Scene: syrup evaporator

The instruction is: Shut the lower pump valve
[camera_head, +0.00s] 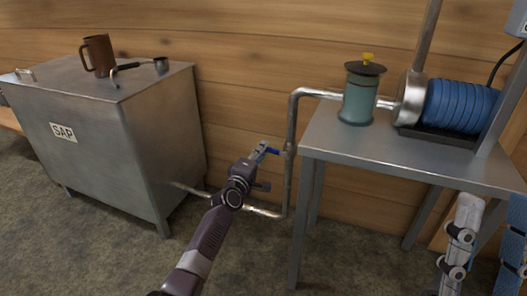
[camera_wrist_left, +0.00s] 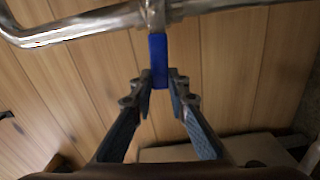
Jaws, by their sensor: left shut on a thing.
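The lower pump valve has a blue lever handle (camera_head: 273,151) on the vertical part of the steel pipe (camera_head: 290,180), between the sap tank and the pump table. In the head view the handle sticks out to the left, across the pipe. In the left wrist view the blue handle (camera_wrist_left: 158,55) also stands square to the pipe (camera_wrist_left: 90,22). My left gripper (camera_head: 263,150) is at the handle's free end. Its two fingers (camera_wrist_left: 160,82) are closed on either side of that end.
A metal tank marked SAP (camera_head: 160,130) stands left, with a brown mug (camera_head: 98,55) and a ladle (camera_head: 140,66) on top. At right a steel table (camera_head: 400,158) carries a teal canister (camera_head: 358,98) and a blue ribbed pump (camera_head: 460,105). A wooden wall is behind.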

